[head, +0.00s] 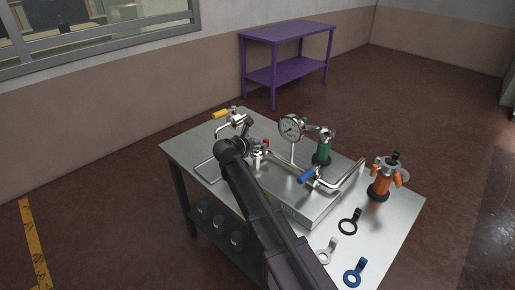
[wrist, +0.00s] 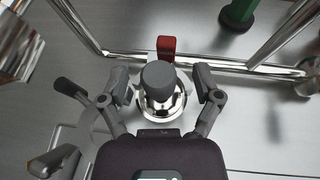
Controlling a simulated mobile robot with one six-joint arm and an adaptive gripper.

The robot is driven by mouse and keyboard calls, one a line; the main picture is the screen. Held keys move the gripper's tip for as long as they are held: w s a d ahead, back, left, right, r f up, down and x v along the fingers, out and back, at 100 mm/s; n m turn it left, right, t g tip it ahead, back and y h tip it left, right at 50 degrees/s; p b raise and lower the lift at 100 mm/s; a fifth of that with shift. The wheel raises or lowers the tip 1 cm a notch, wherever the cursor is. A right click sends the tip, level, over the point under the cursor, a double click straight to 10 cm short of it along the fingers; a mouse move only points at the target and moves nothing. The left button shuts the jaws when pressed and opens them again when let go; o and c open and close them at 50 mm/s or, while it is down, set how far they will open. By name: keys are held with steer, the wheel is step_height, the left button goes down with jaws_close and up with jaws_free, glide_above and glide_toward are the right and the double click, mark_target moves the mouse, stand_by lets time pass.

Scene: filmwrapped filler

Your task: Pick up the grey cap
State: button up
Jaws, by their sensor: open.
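The grey cap (wrist: 158,75) sits on top of a round chrome fitting (wrist: 162,105) in the wrist view. It looks like a short, dark grey cylinder seen from above. My gripper (wrist: 161,83) is open, with one finger on each side of the cap and a gap visible on both sides. In the head view my arm reaches over the metal table to the pipework, and my gripper (head: 250,133) is at its far end. I cannot make out the cap clearly there.
A red handle (wrist: 166,47) stands just behind the cap, by a chrome pipe. On the table (head: 190,150) are a pressure gauge (head: 291,128), a green fitting (head: 322,153), a blue handle (head: 306,176), an orange fitting (head: 381,182) and loose ring tags (head: 355,272). A purple table (head: 275,36) stands behind.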

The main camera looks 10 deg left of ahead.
mark_target(256, 141)
jaws_close()
stand_by(0.3)
steer(key=shift+r, duration=0.25)
step_height(256, 141, up, 2)
steer(key=p, duration=0.2)
steer(key=shift+r+p, duration=0.1)
steer(key=shift+p, duration=0.3)
steer(key=shift+s+r+p, duration=0.35)
steer(key=shift+r+p, duration=0.25)
steer(key=shift+r, duration=0.05)
steer(key=s+r+p, duration=0.1)
steer(key=s, duration=1.4)
steer(key=shift+s, duration=0.2)
steer(key=shift+d, duration=0.1)
